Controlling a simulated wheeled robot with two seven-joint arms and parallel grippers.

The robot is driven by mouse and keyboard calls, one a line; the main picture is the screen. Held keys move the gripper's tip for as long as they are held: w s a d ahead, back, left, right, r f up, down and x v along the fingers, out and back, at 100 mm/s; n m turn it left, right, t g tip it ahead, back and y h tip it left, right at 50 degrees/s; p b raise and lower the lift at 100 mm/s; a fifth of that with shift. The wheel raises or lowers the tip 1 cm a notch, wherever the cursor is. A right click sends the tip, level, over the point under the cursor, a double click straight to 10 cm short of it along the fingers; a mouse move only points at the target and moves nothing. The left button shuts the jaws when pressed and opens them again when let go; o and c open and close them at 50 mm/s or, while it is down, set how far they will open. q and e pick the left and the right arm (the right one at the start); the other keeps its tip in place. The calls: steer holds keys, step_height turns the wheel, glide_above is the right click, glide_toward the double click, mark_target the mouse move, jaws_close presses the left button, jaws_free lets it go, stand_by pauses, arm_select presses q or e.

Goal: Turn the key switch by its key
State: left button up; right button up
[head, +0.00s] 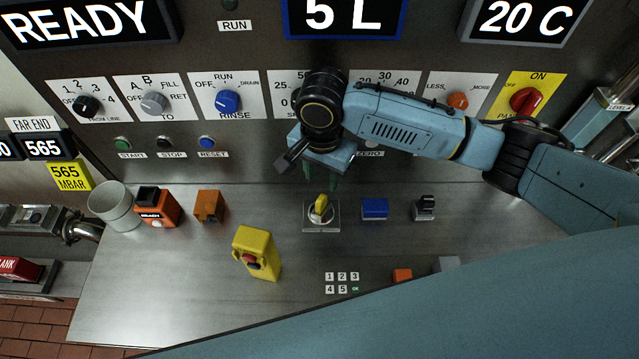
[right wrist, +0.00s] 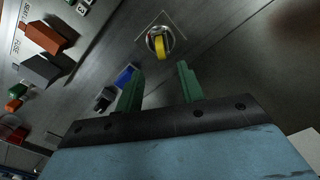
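The key switch (head: 321,222) is a round base on a square plate on the steel desk, with a yellow key (head: 320,206) standing up from it. In the right wrist view the yellow key (right wrist: 160,46) shows beyond the fingertips, its sideways place falling between them. My right gripper (head: 321,178) hangs just behind and above the key in the head view, its green fingers partly hidden by its own body. In the right wrist view the two green fingers (right wrist: 161,68) are apart with nothing between them, and they do not touch the key. My left gripper is not in view.
A blue switch (head: 375,208) and a black switch (head: 424,208) stand right of the key switch. The upright panel with knobs is close behind my right gripper.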

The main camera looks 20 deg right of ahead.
mark_target(321, 198)
step_height(321, 198, down, 9)
steer(key=shift+f, duration=0.9)
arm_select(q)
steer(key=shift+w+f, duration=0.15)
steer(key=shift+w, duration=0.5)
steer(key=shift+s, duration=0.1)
